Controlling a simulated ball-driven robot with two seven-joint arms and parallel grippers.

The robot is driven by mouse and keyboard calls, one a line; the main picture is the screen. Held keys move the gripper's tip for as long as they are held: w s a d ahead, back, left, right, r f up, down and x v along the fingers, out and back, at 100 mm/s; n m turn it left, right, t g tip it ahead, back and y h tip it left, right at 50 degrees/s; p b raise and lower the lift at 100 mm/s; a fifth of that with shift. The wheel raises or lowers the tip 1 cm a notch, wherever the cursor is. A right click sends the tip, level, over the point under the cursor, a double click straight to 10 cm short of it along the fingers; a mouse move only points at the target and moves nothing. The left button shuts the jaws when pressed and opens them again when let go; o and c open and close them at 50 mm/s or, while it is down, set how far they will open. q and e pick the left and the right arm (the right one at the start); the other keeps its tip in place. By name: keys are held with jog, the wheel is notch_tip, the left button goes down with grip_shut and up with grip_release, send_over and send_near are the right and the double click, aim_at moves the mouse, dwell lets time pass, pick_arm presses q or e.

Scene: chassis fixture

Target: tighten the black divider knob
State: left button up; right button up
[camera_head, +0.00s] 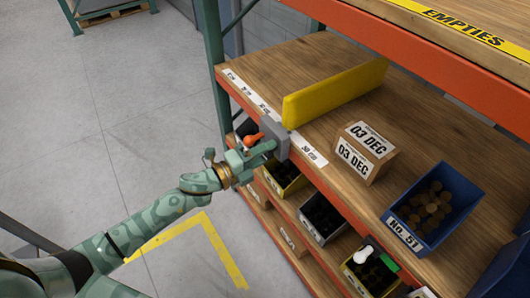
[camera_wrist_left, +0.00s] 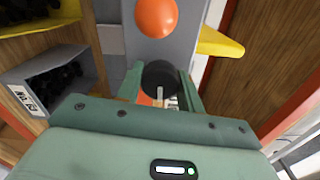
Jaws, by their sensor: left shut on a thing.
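The yellow divider (camera_head: 335,92) stands upright across the wooden shelf. A grey bracket (camera_head: 280,128) sits at its front end on the shelf edge and fills the upper middle of the left wrist view (camera_wrist_left: 185,45). The round black knob (camera_wrist_left: 160,78) is on the bracket face, with a pale mark on its lower part. My left gripper (camera_head: 266,148) is at the bracket, its fingers on both sides of the knob and shut on it (camera_wrist_left: 161,84). In the head view the gripper hides the knob. My right gripper is out of view.
A cardboard box (camera_head: 366,152) marked 03 DEC and a blue bin (camera_head: 432,240) of round brown pieces stand right of the divider. Several bins, one of them grey (camera_head: 323,217), sit on the lower shelf. A green post (camera_head: 211,60) rises at the left; the floor there is clear.

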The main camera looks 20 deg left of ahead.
pick_arm(q)
jog(key=shift+f+m, duration=0.1)
jog(key=shift+m, duration=0.2)
dwell(0.4)
jog(key=o, duration=0.7)
jog(key=shift+s, duration=0.1)
jog(key=p+v, duration=0.1)
jog(key=v, duration=1.5)
jog(key=shift+s+a, duration=0.1)
jog(key=shift+a, duration=0.05)
